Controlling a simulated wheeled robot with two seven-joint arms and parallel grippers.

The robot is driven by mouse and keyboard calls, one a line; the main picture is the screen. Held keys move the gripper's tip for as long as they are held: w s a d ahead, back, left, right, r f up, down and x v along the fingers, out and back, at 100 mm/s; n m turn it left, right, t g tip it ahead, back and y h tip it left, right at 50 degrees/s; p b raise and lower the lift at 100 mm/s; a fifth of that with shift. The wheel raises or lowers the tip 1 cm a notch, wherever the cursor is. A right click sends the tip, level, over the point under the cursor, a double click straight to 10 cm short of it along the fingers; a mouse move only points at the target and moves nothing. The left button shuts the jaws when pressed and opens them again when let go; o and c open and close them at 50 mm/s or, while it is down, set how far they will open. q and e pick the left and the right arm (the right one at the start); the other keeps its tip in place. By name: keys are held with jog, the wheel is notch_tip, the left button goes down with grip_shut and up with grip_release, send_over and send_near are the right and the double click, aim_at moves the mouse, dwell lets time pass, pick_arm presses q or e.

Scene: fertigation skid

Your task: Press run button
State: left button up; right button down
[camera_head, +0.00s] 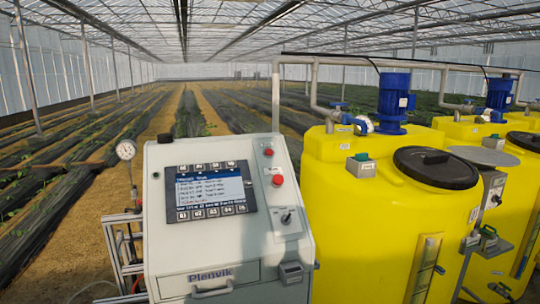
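A white control cabinet (222,262) marked "Plenvik" stands in the front, left of the middle. Its sloped face carries a blue-lit screen (209,189) with rows of keys above and below it. Right of the screen are a small red button or lamp (268,152), a larger red button (277,180) and a dark selector switch (286,216). The labels are too small to read, so I cannot tell which control is the run button. Neither of my grippers shows in the head view.
Large yellow tanks (345,220) with black lids (436,167), blue pumps (394,102) and grey pipes fill the right side. A pressure gauge (126,150) stands on a pipe frame left of the cabinet. A small grey box (290,272) sits low on the cabinet's front. Planted rows stretch behind.

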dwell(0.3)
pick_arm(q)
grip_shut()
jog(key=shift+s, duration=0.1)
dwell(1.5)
